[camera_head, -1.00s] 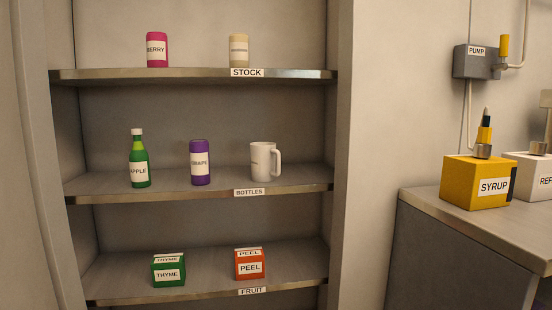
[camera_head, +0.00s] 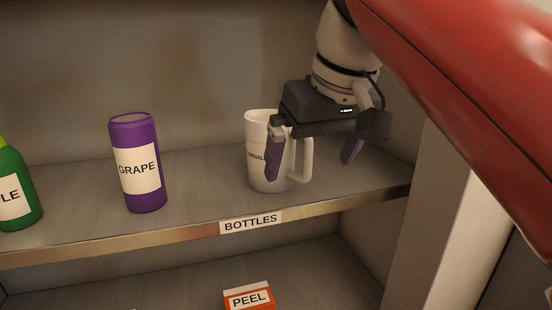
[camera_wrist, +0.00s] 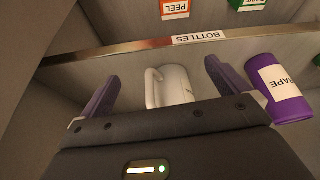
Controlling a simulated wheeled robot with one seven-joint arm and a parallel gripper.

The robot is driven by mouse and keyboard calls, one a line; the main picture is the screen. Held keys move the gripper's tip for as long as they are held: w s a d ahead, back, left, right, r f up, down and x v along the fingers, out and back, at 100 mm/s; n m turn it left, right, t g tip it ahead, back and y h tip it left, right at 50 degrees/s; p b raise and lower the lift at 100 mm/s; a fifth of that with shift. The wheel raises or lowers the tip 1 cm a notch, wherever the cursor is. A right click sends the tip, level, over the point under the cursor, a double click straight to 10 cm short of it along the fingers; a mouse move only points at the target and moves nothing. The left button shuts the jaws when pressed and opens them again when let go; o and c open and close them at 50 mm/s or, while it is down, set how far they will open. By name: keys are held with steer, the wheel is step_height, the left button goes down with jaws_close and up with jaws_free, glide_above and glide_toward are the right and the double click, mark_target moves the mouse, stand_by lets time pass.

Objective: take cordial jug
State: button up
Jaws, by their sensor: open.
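The cordial jug (camera_head: 258,172) is a white mug-shaped jug standing upright on the shelf marked BOTTLES, with its handle to the right and part of its CORDIAL label showing. My gripper (camera_head: 309,171) is open and empty at the jug. In the head view one purple finger overlaps the jug's front and the other hangs right of the handle. In the wrist view the jug (camera_wrist: 174,86) shows between the two spread fingers, its lower part hidden by my gripper's body. I cannot tell whether a finger touches it.
A purple GRAPE can (camera_head: 137,185) stands left of the jug, close to one finger in the wrist view (camera_wrist: 279,88). A green APPLE bottle (camera_head: 14,190) is farther left. The shelf's front edge (camera_head: 190,233) and right side wall bound the space. An orange PEEL box (camera_head: 249,298) is below.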

steer(key=w+a, duration=0.1)
steer(key=w, duration=0.2)
steer(key=w+a+p, duration=0.1)
steer(key=w+a, duration=0.1)
steer(key=w, duration=0.2)
steer(key=w+a, duration=0.2)
steer(key=w, duration=0.2)
steer(key=shift+w+a+f, duration=0.15)
steer(key=shift+w, duration=0.1)
steer(key=shift+c, duration=0.3)
steer(key=c, duration=1.2)
steer(key=shift+c, duration=0.4)
steer(key=shift+r+p, duration=0.2)
steer(key=shift+p, duration=0.15)
